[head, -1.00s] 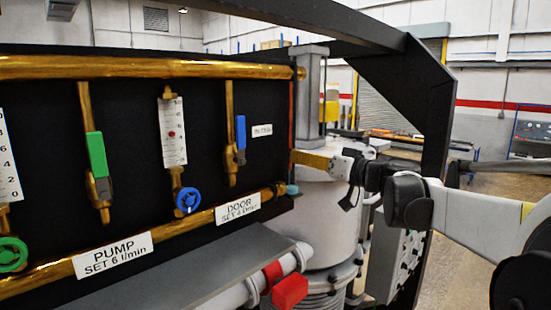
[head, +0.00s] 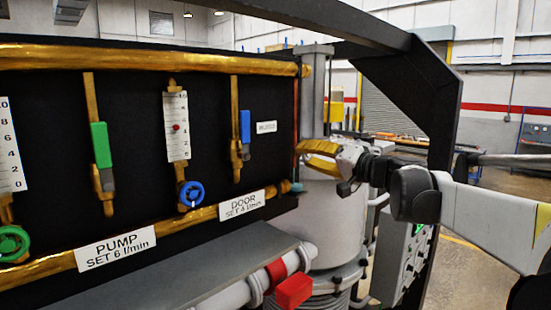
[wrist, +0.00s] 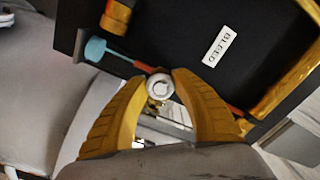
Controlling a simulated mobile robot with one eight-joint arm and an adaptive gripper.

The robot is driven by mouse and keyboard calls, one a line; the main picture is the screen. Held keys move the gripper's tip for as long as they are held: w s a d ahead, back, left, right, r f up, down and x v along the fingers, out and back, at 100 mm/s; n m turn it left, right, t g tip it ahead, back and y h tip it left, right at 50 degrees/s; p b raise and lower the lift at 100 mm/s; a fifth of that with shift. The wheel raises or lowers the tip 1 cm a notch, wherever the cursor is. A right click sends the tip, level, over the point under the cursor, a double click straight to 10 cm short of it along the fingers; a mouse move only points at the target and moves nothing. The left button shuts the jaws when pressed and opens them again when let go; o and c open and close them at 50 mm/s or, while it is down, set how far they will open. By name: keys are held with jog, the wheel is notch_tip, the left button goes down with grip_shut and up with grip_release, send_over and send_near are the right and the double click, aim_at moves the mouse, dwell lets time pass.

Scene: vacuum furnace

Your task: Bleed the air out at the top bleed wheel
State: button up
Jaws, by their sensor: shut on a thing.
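A small pale round wheel (wrist: 160,87) is on the copper tube by the black panel, near the white BLEED label (wrist: 222,46). The label also shows small in the head view (head: 266,127). My gripper (wrist: 159,82) has its two yellow fingers on either side of the wheel, shut on it.
A brass pipe (head: 150,60) runs along the panel's top. Blue (head: 190,194) and green (head: 13,243) handwheels and lever valves are to the left. A teal fitting (wrist: 95,48) ends the copper tube. A dark frame post (head: 445,110) stands behind my arm.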

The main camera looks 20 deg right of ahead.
jog(key=m+b, duration=0.1)
jog(key=m, duration=0.5)
jog(key=m+b, duration=0.1)
jog(key=m, duration=0.5)
jog(key=shift+r+m, duration=0.1)
jog(key=shift+m, duration=0.2)
dwell(0.4)
jog(key=o, duration=1.2)
jog(key=v, duration=1.2)
